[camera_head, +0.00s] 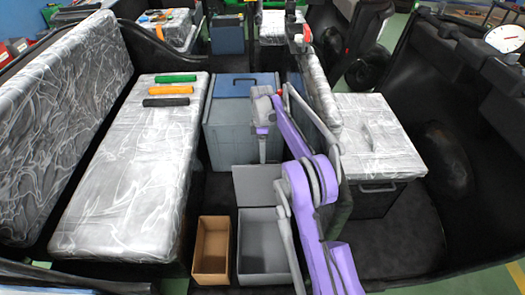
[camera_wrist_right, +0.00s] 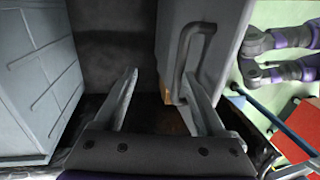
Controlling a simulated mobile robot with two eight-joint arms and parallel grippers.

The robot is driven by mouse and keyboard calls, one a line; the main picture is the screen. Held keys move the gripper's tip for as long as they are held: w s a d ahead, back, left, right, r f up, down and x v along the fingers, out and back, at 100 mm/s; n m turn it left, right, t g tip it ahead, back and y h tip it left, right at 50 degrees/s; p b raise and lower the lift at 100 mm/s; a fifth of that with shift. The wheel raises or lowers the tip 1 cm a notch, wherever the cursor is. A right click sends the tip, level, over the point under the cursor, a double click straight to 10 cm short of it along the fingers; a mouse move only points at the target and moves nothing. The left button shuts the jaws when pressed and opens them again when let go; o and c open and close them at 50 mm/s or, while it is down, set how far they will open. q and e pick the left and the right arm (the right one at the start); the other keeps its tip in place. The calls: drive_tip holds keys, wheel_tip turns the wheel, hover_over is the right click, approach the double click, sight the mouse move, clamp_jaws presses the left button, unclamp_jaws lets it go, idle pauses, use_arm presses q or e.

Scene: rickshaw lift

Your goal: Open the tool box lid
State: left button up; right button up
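The grey tool box (camera_head: 263,250) stands on the floor in the middle of the cabin, with its inside showing. Its grey lid (camera_head: 257,186) is raised at the box's far side. The lid fills the right-middle of the right wrist view (camera_wrist_right: 225,60), with a dark handle (camera_wrist_right: 190,45) on its face. My right gripper (camera_head: 262,157) hangs just behind the lid. In the right wrist view its fingers (camera_wrist_right: 158,85) are spread apart, the right one close to the handle; contact cannot be told. My left gripper is not in view.
A brown open box (camera_head: 211,250) stands left of the tool box. A blue-grey cabinet (camera_head: 228,130) stands close behind the gripper. A wrapped bench (camera_head: 130,170) with several coloured rolls is at left, and a wrapped seat (camera_head: 372,140) at right.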

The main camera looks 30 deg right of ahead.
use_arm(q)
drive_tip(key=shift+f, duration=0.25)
use_arm(e)
drive_tip(key=shift+w+a+f, duration=0.1)
drive_tip(key=shift+w+f, duration=0.05)
drive_tip(key=shift+f, duration=0.8)
drive_tip(key=shift+w+f, duration=0.15)
drive_tip(key=shift+f, duration=0.75)
use_arm(q)
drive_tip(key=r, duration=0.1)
drive_tip(key=p, duration=0.1)
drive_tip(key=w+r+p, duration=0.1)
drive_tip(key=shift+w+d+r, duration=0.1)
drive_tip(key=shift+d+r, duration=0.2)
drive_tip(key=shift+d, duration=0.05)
use_arm(e)
wheel_tip(320, 180, up, 14)
drive_tip(key=w+d, duration=0.1)
drive_tip(key=shift+w+d+r, duration=0.15)
